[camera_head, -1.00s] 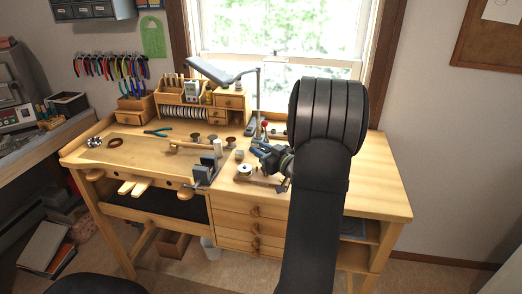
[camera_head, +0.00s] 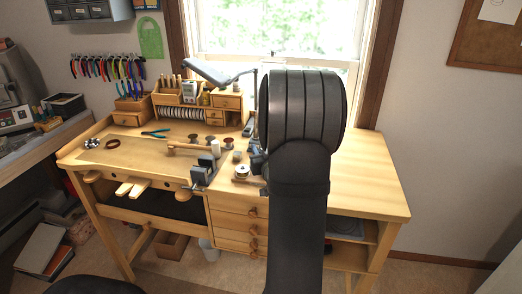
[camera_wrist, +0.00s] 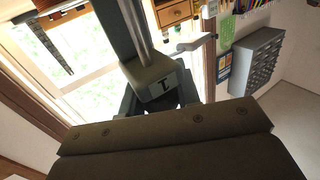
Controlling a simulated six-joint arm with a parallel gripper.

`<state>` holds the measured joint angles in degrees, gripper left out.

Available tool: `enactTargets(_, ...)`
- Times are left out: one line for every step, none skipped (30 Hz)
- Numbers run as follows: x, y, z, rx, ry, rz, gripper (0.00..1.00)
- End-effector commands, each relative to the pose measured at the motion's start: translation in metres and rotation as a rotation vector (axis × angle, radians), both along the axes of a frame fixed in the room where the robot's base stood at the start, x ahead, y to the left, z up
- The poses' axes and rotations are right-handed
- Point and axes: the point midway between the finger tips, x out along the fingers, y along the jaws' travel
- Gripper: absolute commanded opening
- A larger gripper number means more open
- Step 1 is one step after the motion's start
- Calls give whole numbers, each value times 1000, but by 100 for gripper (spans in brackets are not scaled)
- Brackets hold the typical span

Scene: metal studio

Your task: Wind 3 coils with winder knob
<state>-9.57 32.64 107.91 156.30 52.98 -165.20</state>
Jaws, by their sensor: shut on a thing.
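The winder, with its pale spool (camera_head: 241,172), stands on the bench just left of my arm. My gripper (camera_head: 257,162) is at the winder's right side, mostly hidden behind my own dark arm. In the wrist view, my gripper's dark jaws (camera_wrist: 160,102) are closed around a small part at the end of a grey metal piece (camera_wrist: 151,78). I take this part to be the winder knob, but its shape is mostly hidden. The number of wire turns on the spool is too small to tell.
A grey vise (camera_head: 203,168) stands left of the winder. A desk lamp (camera_head: 212,74) and wooden organizer (camera_head: 183,98) stand behind. The bench's right side (camera_head: 370,185) is clear.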

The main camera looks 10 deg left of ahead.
Motion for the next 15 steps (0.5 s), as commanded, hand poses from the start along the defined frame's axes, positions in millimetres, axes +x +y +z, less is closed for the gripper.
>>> enactTargets(0,0,0,0,1,-3,7)
enactTargets(0,0,0,0,1,-6,7)
enactTargets(0,0,0,0,1,-8,7)
enactTargets(0,0,0,0,1,-9,7)
enactTargets(0,0,0,0,1,-10,7)
enactTargets(0,0,0,0,1,-10,7)
enactTargets(0,0,0,0,1,-10,7)
enactTargets(0,0,0,0,1,-10,7)
enactTargets(0,0,0,0,1,-10,7)
enactTargets(0,0,0,0,1,-10,7)
enactTargets(0,0,0,0,1,-10,7)
enactTargets(0,0,0,0,1,-9,7)
enactTargets(0,0,0,0,1,-9,7)
enactTargets(0,0,0,0,1,-9,34)
enactTargets(0,0,0,0,1,-9,42)
